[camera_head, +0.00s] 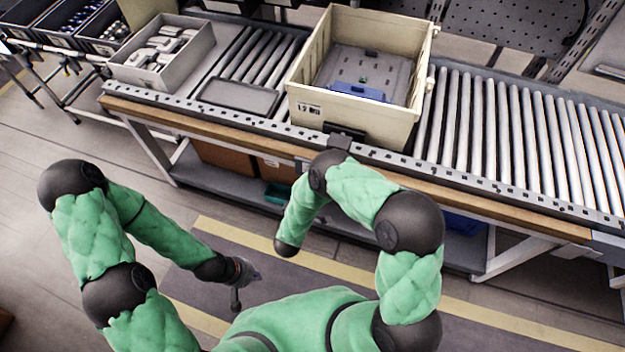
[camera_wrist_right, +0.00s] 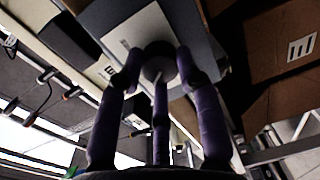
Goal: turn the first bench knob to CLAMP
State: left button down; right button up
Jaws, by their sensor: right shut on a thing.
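In the right wrist view, a round grey knob (camera_wrist_right: 158,64) sits on a pale plate (camera_wrist_right: 140,32) on a grey housing. The purple fingers of my right gripper (camera_wrist_right: 160,72) are closed around it. The knob's pointer and any CLAMP label cannot be read. In the head view, my right arm bends down in front of the bench and its gripper is hidden. A dark block (camera_head: 346,137) stands at the bench's front edge, below the tote. My left gripper (camera_head: 243,284) hangs low over the floor, away from the bench; its finger opening is unclear.
A cream tote (camera_head: 420,85) with a grey tray and blue part stands on the roller bench (camera_head: 505,130). A grey bin (camera_head: 125,68) of pale parts and a flat dark tray (camera_head: 237,96) are to its left. Cardboard boxes (camera_head: 225,160) sit underneath. Floor before the bench is clear.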

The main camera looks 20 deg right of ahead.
jog(key=shift+w+a+n, duration=0.1)
jog(key=shift+n, duration=0.8)
jog(key=o, duration=1.1)
jog(key=shift+o, duration=0.2)
jog(key=v, duration=1.2)
